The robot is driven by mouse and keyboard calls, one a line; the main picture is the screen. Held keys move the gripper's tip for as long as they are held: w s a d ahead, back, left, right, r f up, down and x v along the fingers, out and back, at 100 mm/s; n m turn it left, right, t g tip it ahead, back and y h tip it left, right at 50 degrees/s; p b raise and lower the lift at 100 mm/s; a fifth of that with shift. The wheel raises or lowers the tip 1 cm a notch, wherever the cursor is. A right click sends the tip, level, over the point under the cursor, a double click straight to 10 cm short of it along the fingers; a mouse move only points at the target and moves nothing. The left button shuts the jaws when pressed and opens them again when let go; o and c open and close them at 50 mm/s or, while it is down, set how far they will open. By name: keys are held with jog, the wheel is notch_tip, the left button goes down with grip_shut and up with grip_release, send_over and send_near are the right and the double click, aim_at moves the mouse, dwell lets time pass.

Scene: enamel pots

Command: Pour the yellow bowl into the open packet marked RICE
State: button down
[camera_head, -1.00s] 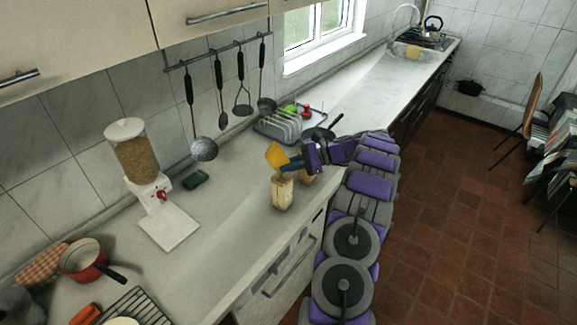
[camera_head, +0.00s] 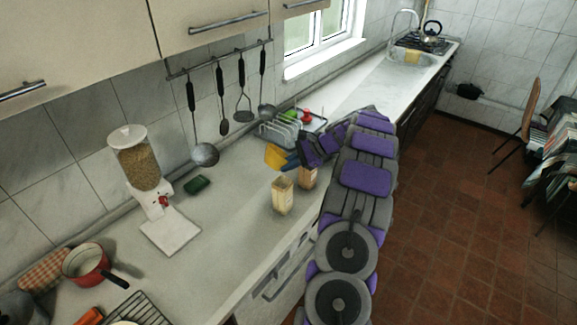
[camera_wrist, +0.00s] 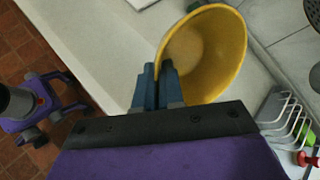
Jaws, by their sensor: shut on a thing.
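The yellow bowl (camera_head: 275,156) is held by its rim in my gripper (camera_head: 292,160), above the counter. In the wrist view the blue fingers (camera_wrist: 158,84) are shut on the near rim of the bowl (camera_wrist: 208,55), and its inside looks empty where it shows. Two open packets stand upright on the counter: one nearer packet (camera_head: 282,196) with pale contents at its top, and one (camera_head: 307,177) behind and to the right, partly behind my arm. Their markings are too small to read. The bowl is just behind and above the nearer packet, apart from it.
A grain dispenser (camera_head: 137,165) stands at left, with a green sponge (camera_head: 197,184) beside it. A dish rack (camera_head: 284,128) stands behind the bowl. A red pan (camera_head: 86,264) is at front left. Utensils (camera_head: 205,153) hang on the wall. Counter between dispenser and packets is clear.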

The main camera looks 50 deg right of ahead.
jog(key=shift+d+r+n+g+h+p, duration=0.15)
jog(key=shift+r+n+g+h+p, duration=0.15)
jog(key=shift+r+h+p, duration=0.45)
jog(key=r+h, duration=0.1)
jog(key=r+g+h+p, duration=0.1)
jog(key=shift+a+n+h+p, duration=0.25)
jog(key=shift+n+h+p, duration=0.05)
jog(key=shift+h, duration=0.05)
jog(key=shift+d+r+g+h+p, duration=0.1)
jog(key=shift+r+g+h+p, duration=0.3)
jog(key=shift+r+h+p, duration=0.5)
jog(key=shift+d+r+n+h+p, duration=0.1)
jog(key=shift+r+n+h+p, duration=0.25)
jog(key=shift+h+p, duration=0.4)
jog(key=shift+h, duration=0.25)
jog(key=shift+d+f, duration=0.1)
